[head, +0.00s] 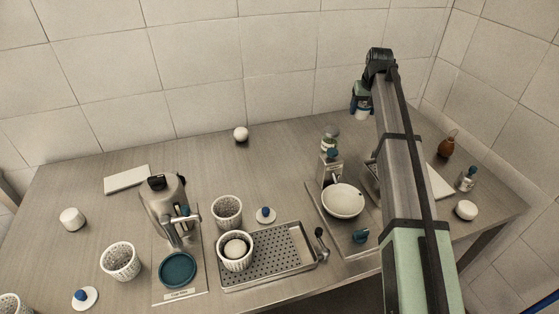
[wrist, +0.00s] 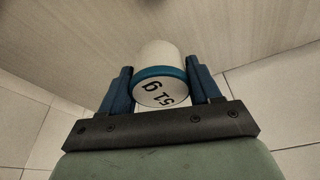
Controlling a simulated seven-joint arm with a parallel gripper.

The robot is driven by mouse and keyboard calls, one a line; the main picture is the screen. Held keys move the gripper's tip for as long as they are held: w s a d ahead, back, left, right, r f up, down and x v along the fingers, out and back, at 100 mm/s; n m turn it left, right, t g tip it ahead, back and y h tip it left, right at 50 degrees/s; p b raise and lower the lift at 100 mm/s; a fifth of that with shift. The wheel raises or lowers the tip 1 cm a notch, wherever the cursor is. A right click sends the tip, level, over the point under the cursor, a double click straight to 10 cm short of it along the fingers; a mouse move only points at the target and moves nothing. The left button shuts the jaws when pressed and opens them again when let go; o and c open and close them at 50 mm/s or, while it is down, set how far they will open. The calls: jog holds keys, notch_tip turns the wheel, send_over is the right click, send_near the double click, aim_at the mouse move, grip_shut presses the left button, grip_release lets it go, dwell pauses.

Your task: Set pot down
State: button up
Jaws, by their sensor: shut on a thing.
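The pot (wrist: 160,92) is a small white cylinder with a teal band and dark characters on the end facing the wrist camera. My gripper (wrist: 159,70) is shut on it, with one blue finger on either side. In the head view, my gripper (head: 362,100) points down at the back right of the table, near the wall. The pot's white lower part (head: 361,115) shows just below the fingers. I cannot tell whether its base touches the tabletop.
A portafilter machine with a white bowl (head: 343,201) stands left of my arm. A perforated tray (head: 276,255) holds a white basket (head: 234,252). A brown bottle (head: 447,145) and white ball (head: 466,209) stand right. The back middle of the table (head: 290,145) is clear.

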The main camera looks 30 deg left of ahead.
jog(key=s+a+n, duration=0.2)
jog(key=s+a, duration=0.4)
jog(key=a, duration=0.4)
jog(key=n, duration=0.2)
send_over(274, 161)
jog(key=s, duration=0.1)
jog(key=shift+g+y, duration=0.3)
jog(key=shift+w+d+f, duration=0.1)
jog(key=shift+d+f, duration=0.1)
jog(key=shift+f, duration=2.3)
jog(key=shift+d+f, duration=0.15)
jog(key=shift+f, duration=2.35)
jog(key=shift+f, duration=0.1)
jog(key=o, duration=1.1)
jog(key=v, duration=1.2)
